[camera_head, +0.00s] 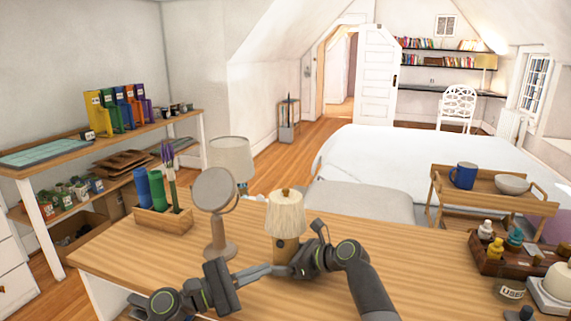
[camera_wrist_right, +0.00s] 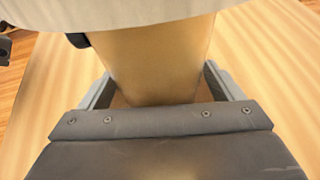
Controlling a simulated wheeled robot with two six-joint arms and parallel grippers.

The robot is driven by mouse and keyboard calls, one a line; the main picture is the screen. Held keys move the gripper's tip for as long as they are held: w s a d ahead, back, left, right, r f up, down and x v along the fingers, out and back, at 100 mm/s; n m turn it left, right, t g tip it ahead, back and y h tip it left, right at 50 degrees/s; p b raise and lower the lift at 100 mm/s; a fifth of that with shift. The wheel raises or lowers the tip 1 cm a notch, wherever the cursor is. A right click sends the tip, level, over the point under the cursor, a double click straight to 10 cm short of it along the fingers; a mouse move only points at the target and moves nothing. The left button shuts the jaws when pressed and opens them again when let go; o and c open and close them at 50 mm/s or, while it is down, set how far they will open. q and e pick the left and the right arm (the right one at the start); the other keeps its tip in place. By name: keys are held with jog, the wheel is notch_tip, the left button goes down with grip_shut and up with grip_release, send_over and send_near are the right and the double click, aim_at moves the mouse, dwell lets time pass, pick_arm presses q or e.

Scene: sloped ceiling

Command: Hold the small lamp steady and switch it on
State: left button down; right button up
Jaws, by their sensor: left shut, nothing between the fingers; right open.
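The small lamp (camera_head: 286,213) stands upright on the wooden table, with a cream pleated shade and a wooden base (camera_head: 283,250). My right gripper (camera_head: 290,264) is at the base from the right. In the right wrist view its open fingers (camera_wrist_right: 157,85) lie on either side of the wooden base (camera_wrist_right: 155,60), under the shade (camera_wrist_right: 130,12); firm contact cannot be told. A small dark piece (camera_wrist_right: 77,40) shows at the base's left edge below the shade; it may be the switch. My left gripper (camera_head: 268,270) is shut and empty, its tip just left of the base.
A tray of bottles (camera_head: 492,262) sits at right. The table between is clear.

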jog(key=v, duration=1.2)
jog(key=shift+d, duration=0.1)
jog(key=shift+w, duration=0.1)
pick_arm(q)
jog(key=shift+r, duration=0.1)
